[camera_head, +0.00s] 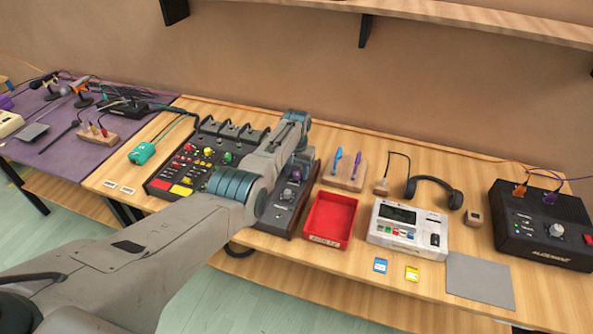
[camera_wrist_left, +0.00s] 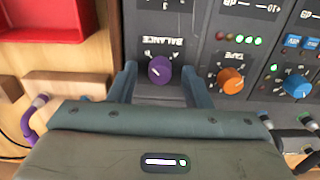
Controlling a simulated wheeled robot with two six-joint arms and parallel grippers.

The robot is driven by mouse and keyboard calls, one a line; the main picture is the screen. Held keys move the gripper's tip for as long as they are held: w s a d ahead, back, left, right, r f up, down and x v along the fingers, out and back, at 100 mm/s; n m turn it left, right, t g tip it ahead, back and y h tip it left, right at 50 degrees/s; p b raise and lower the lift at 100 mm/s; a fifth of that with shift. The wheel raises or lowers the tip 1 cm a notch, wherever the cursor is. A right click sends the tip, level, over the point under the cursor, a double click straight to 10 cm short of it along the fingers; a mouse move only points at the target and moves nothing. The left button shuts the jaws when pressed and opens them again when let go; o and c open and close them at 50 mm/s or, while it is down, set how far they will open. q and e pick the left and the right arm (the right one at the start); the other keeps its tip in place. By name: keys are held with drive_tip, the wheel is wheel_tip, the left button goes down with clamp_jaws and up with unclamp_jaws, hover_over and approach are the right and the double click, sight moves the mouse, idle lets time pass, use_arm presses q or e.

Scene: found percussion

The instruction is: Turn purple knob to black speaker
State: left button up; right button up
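The purple knob (camera_wrist_left: 160,69) sits on a dark grey panel beside an upside-down BALANCE label (camera_wrist_left: 163,42) in the left wrist view. Small pale marks flank it, too small to read; I cannot tell which way it points. My left gripper (camera_wrist_left: 159,82) is open, with one finger on each side of the knob and visible gaps between. In the head view my left gripper (camera_head: 300,162) hangs over the right part of the mixer (camera_head: 284,212), hiding much of it. I cannot pick out a black speaker for certain. My right gripper is not in view.
An orange knob (camera_wrist_left: 230,80) and a blue knob (camera_wrist_left: 296,86) stand on neighbouring panels. A red tray (camera_head: 330,219) is right of the mixer, then a white device (camera_head: 408,228), headphones (camera_head: 435,186) and a black box with plugs (camera_head: 545,225). A wall shelf is above.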

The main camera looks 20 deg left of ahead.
sight(296, 173)
use_arm(q)
wheel_tip(296, 173, up, 11)
drive_tip(key=b, duration=0.1)
idle(0.5)
drive_tip(key=shift+f, duration=0.1)
